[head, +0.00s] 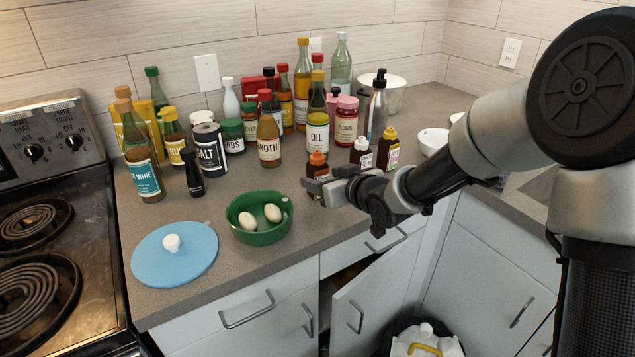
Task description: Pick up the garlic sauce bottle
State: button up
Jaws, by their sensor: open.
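Three small dark sauce bottles stand in a row near the counter's front: an orange-capped bottle (317,168), a white-capped bottle (361,153) and a yellow-capped bottle (388,150). Their labels are too small to read, so I cannot tell which is the garlic sauce. My gripper (316,188) is open and points left, in front of the orange-capped bottle. It hides that bottle's lower part. I cannot tell whether they touch. Nothing shows between the fingers.
A green bowl (258,230) with two eggs and a blue lid (175,253) lie to the left. Tall bottles, jars and an oil bottle (318,128) crowd behind. A coil stove (45,240) is at far left. A cabinet door (372,298) stands ajar below the counter.

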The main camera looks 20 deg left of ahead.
aim_at(322, 177)
jog(key=x, duration=0.4)
jog(key=c, duration=1.3)
